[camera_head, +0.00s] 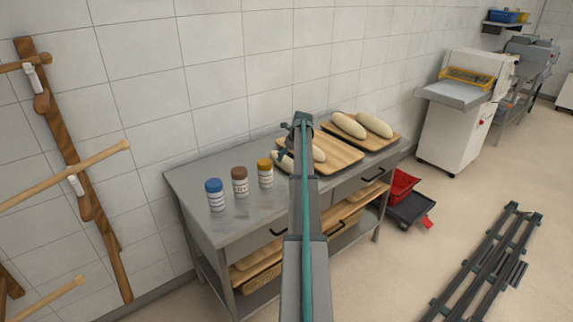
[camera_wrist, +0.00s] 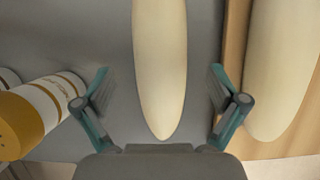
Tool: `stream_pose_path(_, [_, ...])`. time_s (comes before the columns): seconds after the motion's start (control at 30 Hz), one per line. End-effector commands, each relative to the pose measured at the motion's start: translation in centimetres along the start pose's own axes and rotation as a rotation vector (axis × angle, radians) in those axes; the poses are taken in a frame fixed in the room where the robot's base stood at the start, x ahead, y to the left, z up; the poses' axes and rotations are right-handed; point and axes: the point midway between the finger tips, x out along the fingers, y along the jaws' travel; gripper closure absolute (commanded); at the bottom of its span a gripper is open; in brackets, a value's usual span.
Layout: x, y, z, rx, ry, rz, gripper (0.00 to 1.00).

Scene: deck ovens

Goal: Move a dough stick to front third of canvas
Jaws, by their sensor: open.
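My gripper (camera_wrist: 159,78) is open in the wrist view, with its fingers on either side of a pale dough stick (camera_wrist: 160,65) and gaps between. This stick appears over grey surface, beside a wooden board (camera_wrist: 234,50); its height above the surface is unclear. Another dough stick (camera_wrist: 280,65) lies on that board. In the head view, my gripper (camera_head: 287,146) is at the left board (camera_head: 340,160), partly hiding one stick (camera_head: 281,160); a second (camera_head: 319,154) shows right of my arm. Two more sticks (camera_head: 349,125) lie on the right board (camera_head: 371,142). I cannot make out a canvas.
Three jars with blue (camera_head: 215,195), brown (camera_head: 240,182) and yellow (camera_head: 265,172) caps stand on the grey table (camera_head: 195,180), left of the boards. A tiled wall (camera_head: 225,80) rises behind. Red and dark crates (camera_head: 402,190) sit on the floor right of the table.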

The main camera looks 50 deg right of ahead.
Motion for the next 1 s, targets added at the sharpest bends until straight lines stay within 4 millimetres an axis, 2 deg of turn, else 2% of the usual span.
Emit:
stream_pose_path(0.33, [4.1,-0.1,0.0,0.000,0.001,0.001,0.04])
stream_pose_path(0.63, [4.8,0.0,-0.1,-0.001,0.000,0.001,0.06])
stream_pose_path(1.0, [4.8,-0.1,-0.1,0.000,0.000,0.001,0.68])
